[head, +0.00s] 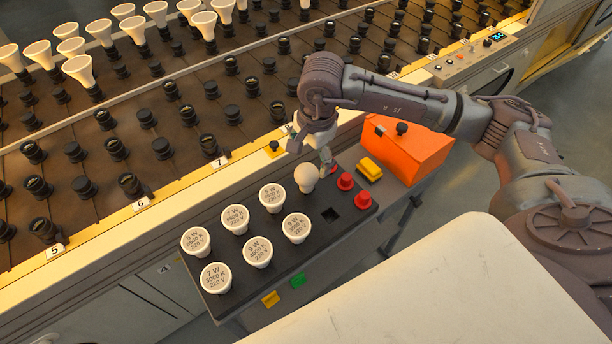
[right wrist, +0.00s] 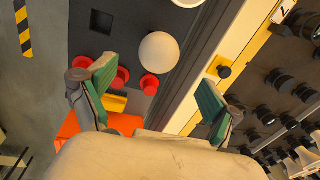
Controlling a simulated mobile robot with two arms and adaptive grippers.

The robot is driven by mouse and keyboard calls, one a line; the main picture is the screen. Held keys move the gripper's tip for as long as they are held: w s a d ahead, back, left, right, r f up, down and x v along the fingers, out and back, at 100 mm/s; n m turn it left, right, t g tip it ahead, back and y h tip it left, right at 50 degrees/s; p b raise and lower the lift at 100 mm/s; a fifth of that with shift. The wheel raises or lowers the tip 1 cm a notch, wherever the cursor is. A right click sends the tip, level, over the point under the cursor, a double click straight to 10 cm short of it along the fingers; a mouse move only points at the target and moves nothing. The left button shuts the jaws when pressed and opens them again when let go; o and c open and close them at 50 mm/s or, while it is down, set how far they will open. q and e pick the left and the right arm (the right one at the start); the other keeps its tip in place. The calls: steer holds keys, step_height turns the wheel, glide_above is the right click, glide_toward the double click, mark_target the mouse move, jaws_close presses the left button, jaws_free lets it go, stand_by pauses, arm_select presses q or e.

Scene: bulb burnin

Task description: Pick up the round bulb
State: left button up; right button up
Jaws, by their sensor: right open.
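The round bulb (head: 305,178) is a plain white globe standing in the dark tray (head: 238,208), near its far edge. It also shows in the right wrist view (right wrist: 159,52), ahead of the fingers and nearer the left one. My right gripper (head: 310,154) is just behind and above the bulb in the head view, with nothing held. In the right wrist view its two green-padded fingers (right wrist: 156,88) are spread wide. Whether a finger touches the bulb cannot be told. My left gripper is not in view.
Several labelled white bulbs (head: 257,251) stand in the same tray, left of the round bulb. An orange box (head: 418,150) stands beyond. A long rack of sockets (head: 118,212) runs behind.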

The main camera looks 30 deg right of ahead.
mark_target(307, 169)
steer(key=f, duration=0.5)
steer(key=w+f+p, duration=0.1)
steer(key=f, duration=0.2)
steer(key=shift+a, duration=0.2)
steer(key=c, duration=1.2)
steer(key=shift+r, duration=0.1)
